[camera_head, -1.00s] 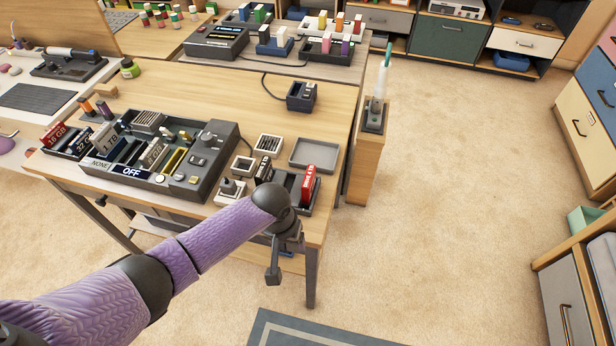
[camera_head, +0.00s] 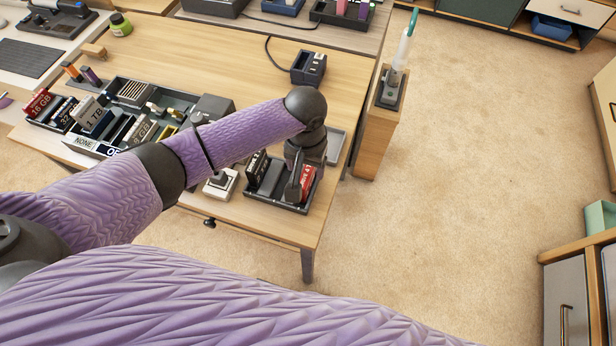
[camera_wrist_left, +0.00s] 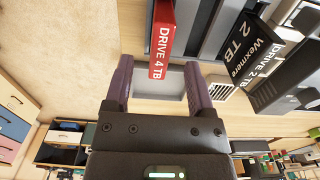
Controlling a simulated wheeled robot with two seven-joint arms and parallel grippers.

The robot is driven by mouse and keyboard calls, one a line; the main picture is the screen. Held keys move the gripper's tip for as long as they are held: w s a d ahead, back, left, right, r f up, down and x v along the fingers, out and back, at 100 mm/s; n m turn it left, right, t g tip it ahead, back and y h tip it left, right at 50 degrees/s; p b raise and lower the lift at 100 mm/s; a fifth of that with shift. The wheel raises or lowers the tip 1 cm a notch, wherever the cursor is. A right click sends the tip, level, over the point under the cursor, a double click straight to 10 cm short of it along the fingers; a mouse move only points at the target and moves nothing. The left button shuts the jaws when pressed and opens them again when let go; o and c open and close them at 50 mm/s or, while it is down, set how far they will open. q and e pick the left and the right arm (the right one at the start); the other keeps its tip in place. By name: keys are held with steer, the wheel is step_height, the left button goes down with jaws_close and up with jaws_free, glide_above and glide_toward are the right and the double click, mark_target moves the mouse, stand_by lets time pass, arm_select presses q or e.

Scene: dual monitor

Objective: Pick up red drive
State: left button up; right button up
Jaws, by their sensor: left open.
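In the left wrist view my left gripper (camera_wrist_left: 157,68) is open, with the red drive's end showing between the two fingers. Whether the fingers straddle it in depth is unclear. My right gripper is out of view.
A black drive (camera_head: 258,168) labelled "2 TB" (camera_wrist_left: 240,55) stands in the same tray. An empty grey tray (camera_head: 337,143) lies just behind. A white switch box (camera_head: 220,185) is to the left. Open floor lies right of the table.

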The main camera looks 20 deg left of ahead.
mark_target(306, 174)
arm_select(q)
step_height(306, 174, down, 6)
steer(key=b, duration=0.3)
steer(key=shift+f, duration=0.2)
steer(key=shift+r, duration=0.2)
jaws_close()
